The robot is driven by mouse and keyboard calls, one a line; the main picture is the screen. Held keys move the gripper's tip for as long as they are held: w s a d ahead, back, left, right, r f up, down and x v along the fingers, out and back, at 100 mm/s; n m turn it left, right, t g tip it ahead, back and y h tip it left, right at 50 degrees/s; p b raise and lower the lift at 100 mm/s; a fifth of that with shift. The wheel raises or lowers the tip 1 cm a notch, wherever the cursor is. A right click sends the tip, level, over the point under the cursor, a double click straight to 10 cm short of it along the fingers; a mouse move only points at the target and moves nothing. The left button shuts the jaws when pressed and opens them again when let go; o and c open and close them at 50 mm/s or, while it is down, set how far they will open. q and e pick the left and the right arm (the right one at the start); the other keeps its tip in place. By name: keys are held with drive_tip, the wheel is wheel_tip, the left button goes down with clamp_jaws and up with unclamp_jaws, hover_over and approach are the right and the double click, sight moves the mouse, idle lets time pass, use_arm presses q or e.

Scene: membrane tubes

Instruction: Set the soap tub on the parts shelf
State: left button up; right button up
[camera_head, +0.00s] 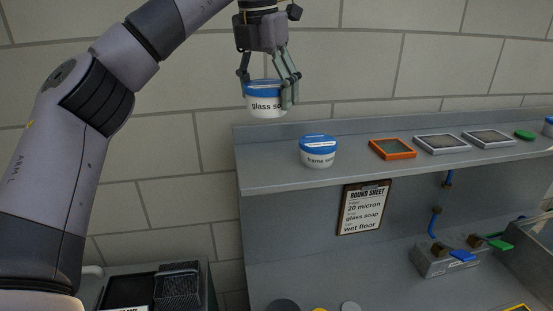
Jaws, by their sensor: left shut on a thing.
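My left gripper (269,83) is shut on a white tub with a blue lid (265,103), whose label reads "glass so" before a finger covers the rest. It holds the tub upright in the air, above and left of a second tub. That second tub (318,152) is also white with a blue lid; its label starts with "frame". It stands on the grey shelf (270,178) near the left end. My right gripper is not in view.
An orange-framed screen (392,149) and two grey-framed screens (441,144) lie further right on the shelf, with a green item (524,135) beyond. A clipboard (363,208) reading "ROUND SHEET" hangs below. The shelf's left end is bare.

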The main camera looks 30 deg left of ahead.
use_arm(q)
drive_tip(key=f, duration=0.6)
drive_tip(key=w+f, duration=0.1)
drive_tip(key=f, duration=0.2)
drive_tip(key=shift+a+p, duration=0.1)
drive_tip(key=shift+p, duration=0.3)
drive_tip(key=f, duration=0.2)
drive_tip(key=shift+s+f+p, duration=0.25)
drive_tip(key=shift+f+p, duration=0.1)
drive_tip(key=shift+p, duration=0.05)
wheel_tip(320, 180, down, 2)
drive_tip(key=shift+w+f+p, duration=0.15)
drive_tip(key=shift+f+p, duration=0.05)
drive_tip(key=shift+p, duration=0.25)
drive_tip(key=shift+f, duration=0.3)
drive_tip(key=o, duration=1.4)
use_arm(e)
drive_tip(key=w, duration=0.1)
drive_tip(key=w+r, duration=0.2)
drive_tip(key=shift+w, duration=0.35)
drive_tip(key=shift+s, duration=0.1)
